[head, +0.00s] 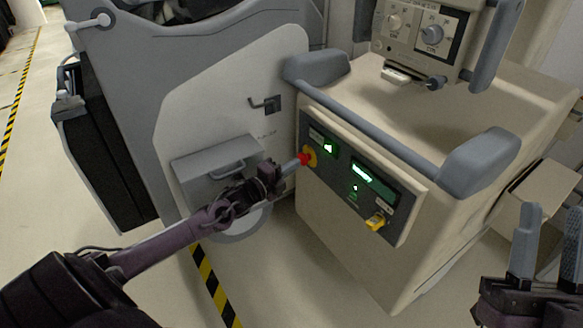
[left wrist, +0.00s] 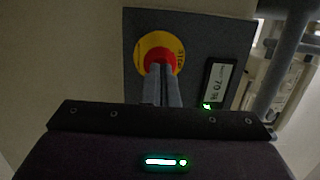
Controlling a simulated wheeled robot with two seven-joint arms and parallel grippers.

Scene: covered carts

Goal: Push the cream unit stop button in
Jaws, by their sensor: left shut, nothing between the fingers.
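The stop button is red on a yellow round plate (head: 311,157), at the left end of the dark panel (head: 345,199) on the cream unit (head: 340,245). In the left wrist view the red button (left wrist: 159,60) shows behind my fingertips, with the word STOP on its yellow ring (left wrist: 150,42). My left gripper (head: 299,161) is shut and empty, its tips at the button's face. Contact looks likely, but I cannot tell how far the button is in. My right gripper (head: 547,240) is open at the lower right, away from the unit.
The panel also bears a lit green display (head: 375,183) and a yellow part (head: 376,222) at its lower right. A grey rail (head: 375,138) runs above the panel. A grey and white machine (head: 225,95) stands close on the left. Striped tape (head: 213,285) marks the floor.

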